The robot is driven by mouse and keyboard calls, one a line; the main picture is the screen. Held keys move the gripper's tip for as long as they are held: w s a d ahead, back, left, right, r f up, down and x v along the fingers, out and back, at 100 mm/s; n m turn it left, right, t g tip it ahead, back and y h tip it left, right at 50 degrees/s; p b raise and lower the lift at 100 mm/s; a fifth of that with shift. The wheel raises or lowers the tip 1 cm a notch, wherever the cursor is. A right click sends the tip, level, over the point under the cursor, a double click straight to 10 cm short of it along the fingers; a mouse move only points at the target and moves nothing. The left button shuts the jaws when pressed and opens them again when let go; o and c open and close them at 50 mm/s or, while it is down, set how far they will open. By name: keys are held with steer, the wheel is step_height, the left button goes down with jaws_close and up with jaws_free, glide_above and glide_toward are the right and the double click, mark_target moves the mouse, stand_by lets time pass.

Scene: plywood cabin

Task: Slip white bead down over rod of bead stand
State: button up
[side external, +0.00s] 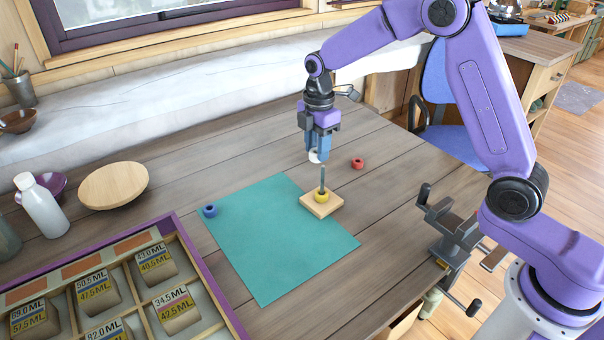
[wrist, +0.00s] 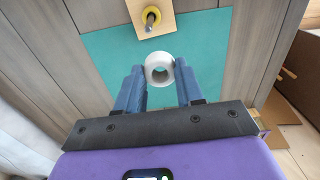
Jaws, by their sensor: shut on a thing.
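The white bead (side external: 314,156) is held between the fingertips of my gripper (side external: 318,150), above the table. In the wrist view the bead (wrist: 159,69) shows its hole, between the two blue fingers of my gripper (wrist: 160,78). The bead stand (side external: 331,207) is a square wooden base with an upright rod (side external: 322,176). A yellow bead (side external: 322,197) sits around the rod at its base. In the side view the white bead is just above and slightly left of the rod tip, apart from it. In the wrist view the rod (wrist: 150,18) is beyond the bead.
The stand sits at the edge of a teal mat (side external: 270,245). A blue bead (side external: 210,211) lies at the mat's left corner and a red bead (side external: 358,163) lies on the bare table behind. A compartment tray (side external: 190,245), a white bottle (side external: 41,208) and a round wooden plate (side external: 113,186) are at left.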

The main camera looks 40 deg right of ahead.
steer(key=d, duration=0.1)
steer(key=w+d+r, duration=0.1)
steer(key=shift+d, duration=0.35)
steer(key=shift+w+d, duration=0.1)
steer(key=shift+d, duration=0.15)
steer(key=shift+f, duration=3.65)
steer(key=shift+f, duration=0.1)
steer(key=o, duration=1.1)
step_height(320, 180, up, 18)
steer(key=shift+f, duration=0.25)
